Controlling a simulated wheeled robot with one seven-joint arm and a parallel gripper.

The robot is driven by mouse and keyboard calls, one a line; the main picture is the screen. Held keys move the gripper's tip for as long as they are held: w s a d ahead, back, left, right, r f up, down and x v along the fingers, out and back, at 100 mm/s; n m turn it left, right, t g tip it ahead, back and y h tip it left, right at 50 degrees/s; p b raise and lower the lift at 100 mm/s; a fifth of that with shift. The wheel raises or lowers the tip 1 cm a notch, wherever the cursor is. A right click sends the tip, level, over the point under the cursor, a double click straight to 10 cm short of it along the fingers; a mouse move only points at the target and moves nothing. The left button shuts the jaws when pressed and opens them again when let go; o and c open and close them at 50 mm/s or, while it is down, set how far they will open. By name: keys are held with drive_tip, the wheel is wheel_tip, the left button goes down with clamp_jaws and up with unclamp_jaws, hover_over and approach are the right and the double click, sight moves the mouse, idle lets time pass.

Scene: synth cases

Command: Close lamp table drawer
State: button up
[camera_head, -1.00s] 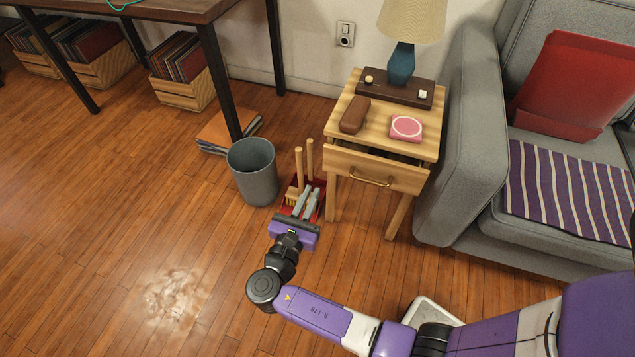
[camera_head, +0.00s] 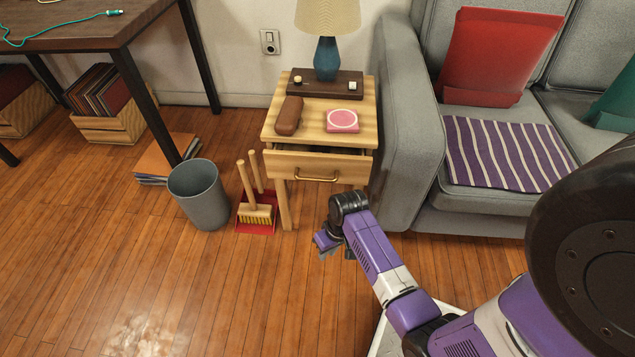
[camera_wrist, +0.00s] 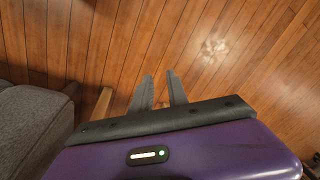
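The lamp table (camera_head: 268,130) is light wood and stands against the wall beside the sofa. Its drawer (camera_head: 290,165) has a brass handle (camera_head: 316,179) and is pulled part way out, with a dark gap showing above its front. My gripper (camera_head: 328,247) is below and a little right of the drawer in the head view, apart from it and partly hidden by my wrist. In the wrist view its two fingers (camera_wrist: 158,82) stand apart with only floor showing between them. I cannot make out the drawer front in the wrist view.
A brush and red dustpan (camera_head: 257,226) and a grey bin (camera_head: 199,195) stand left. Floor in front is clear.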

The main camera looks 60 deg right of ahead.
wheel_tip(320, 180, up, 3)
drive_tip(key=w+d+m+t+y, duration=0.1)
drive_tip(key=m+t, duration=0.3)
drive_tip(key=m, duration=0.1)
drive_tip(key=m+t+h+b, duration=0.2)
drive_tip(key=m+t, duration=0.7)
drive_tip(key=m, duration=0.3)
approach(322, 181)
wheel_tip(322, 181, down, 2)
drive_tip(key=w, duration=0.2)
drive_tip(key=shift+m+t, duration=0.3)
drive_tip(key=b+x, duration=0.1)
drive_tip(key=x, duration=0.4)
drive_tip(key=b+x, duration=0.1)
drive_tip(key=x, duration=0.2)
drive_tip(key=shift+r+b, duration=0.35)
drive_tip(key=shift+r, duration=0.05)
drive_tip(key=shift+x, duration=0.8)
drive_tip(key=shift+r, duration=0.15)
clamp_jaws()
